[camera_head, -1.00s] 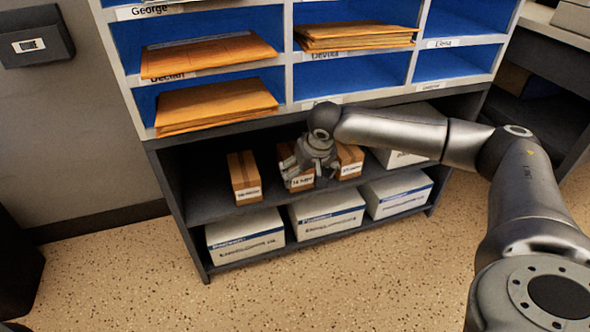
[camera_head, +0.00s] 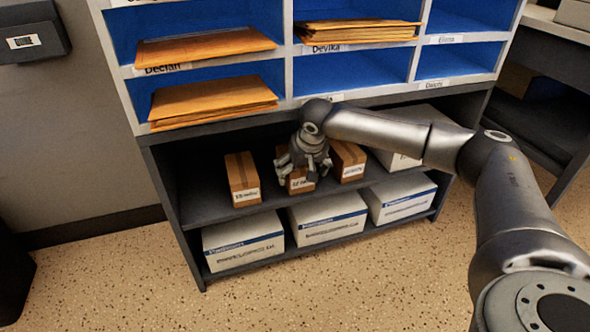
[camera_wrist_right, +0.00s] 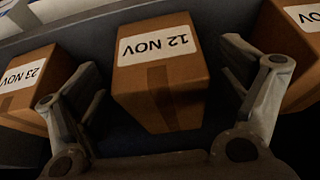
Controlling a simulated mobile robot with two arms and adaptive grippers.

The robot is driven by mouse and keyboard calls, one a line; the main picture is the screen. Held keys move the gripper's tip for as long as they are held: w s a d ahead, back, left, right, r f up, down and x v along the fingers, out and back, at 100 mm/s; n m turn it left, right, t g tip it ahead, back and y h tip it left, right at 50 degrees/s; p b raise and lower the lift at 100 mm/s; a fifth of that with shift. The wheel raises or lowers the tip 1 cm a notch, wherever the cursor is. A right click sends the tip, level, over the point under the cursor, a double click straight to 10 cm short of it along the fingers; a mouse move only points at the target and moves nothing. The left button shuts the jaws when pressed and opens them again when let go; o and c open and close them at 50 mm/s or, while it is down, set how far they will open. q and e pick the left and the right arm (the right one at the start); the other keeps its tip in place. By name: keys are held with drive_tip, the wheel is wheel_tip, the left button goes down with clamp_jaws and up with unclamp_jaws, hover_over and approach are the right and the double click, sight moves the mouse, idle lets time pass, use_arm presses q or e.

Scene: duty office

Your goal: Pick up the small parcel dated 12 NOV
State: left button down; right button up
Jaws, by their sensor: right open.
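The small brown parcel dated 12 NOV (camera_wrist_right: 165,95) is in the middle of the right wrist view, its white label upside down. In the head view it is the middle parcel (camera_head: 301,187) of three on the dark shelf, partly hidden by my right gripper (camera_head: 304,166). My right gripper is open. In the wrist view its fingers (camera_wrist_right: 160,72) stand on either side of the parcel, with gaps visible; I cannot tell how deep they reach. My left gripper is not in view.
A parcel dated 23 NOV (camera_wrist_right: 32,85) is close beside the left finger in the wrist view; another parcel (camera_wrist_right: 285,50) is at right. White boxes (camera_head: 325,215) fill the lower shelf. The shelf unit's top edge (camera_head: 215,125) and envelope compartments are above.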

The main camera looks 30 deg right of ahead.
drive_tip(key=shift+c, duration=0.4)
drive_tip(key=c, duration=1.2)
drive_tip(key=shift+c, duration=0.2)
drive_tip(key=shift+r, duration=0.15)
